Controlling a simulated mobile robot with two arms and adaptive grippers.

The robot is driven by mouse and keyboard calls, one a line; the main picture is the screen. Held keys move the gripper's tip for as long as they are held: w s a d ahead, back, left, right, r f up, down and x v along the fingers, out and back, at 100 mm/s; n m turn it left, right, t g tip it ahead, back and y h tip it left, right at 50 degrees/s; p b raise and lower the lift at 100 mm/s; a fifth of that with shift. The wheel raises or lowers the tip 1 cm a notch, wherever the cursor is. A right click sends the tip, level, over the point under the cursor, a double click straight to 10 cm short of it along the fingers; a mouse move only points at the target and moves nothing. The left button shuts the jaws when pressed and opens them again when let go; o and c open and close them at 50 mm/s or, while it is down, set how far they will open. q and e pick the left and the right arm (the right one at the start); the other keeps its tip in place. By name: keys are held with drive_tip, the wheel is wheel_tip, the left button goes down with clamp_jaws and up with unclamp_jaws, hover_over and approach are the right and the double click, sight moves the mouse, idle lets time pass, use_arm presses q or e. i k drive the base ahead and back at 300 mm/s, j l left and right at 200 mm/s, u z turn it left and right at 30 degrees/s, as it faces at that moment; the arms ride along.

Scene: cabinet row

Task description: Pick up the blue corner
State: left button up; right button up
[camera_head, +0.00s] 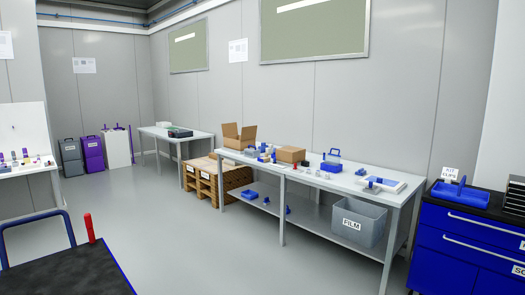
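Several small blue pieces are far off in the head view, and I cannot tell which one is the blue corner. One blue piece (250,195) lies on the lower shelf of the long grey table, and a smaller blue piece (288,210) is on that shelf further right. More blue parts, including a blue box with a handle (331,164), stand on the tabletop. Neither of my grippers is in view.
The long table (350,182) stands along the wall, with a grey FILM bin (357,222) below. A blue cabinet (462,240) is at right. A dark-topped surface (70,272) with a blue rail fills the lower left. The grey floor (200,240) between is clear.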

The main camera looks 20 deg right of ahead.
sight(262, 148)
drive_tip(key=i+l+z, duration=0.4)
drive_tip(key=i+z, duration=0.15)
drive_tip(key=i, duration=0.2)
drive_tip(key=i+l, duration=0.2)
drive_tip(key=i, duration=0.5)
drive_tip(key=i+l+z, duration=0.1)
drive_tip(key=i, duration=0.6)
drive_tip(key=i+j+u, duration=0.25)
drive_tip(key=i+u, duration=0.7)
drive_tip(key=i, duration=0.2)
drive_tip(key=i+l+u, duration=0.2)
drive_tip(key=i+u, duration=0.3)
drive_tip(key=i+z, duration=0.25)
drive_tip(key=i, duration=0.4)
drive_tip(key=i+j+z, duration=0.2)
drive_tip(key=i, duration=0.5)
drive_tip(key=i+j+z, duration=0.1)
drive_tip(key=i+z, duration=0.15)
drive_tip(key=i, duration=0.4)
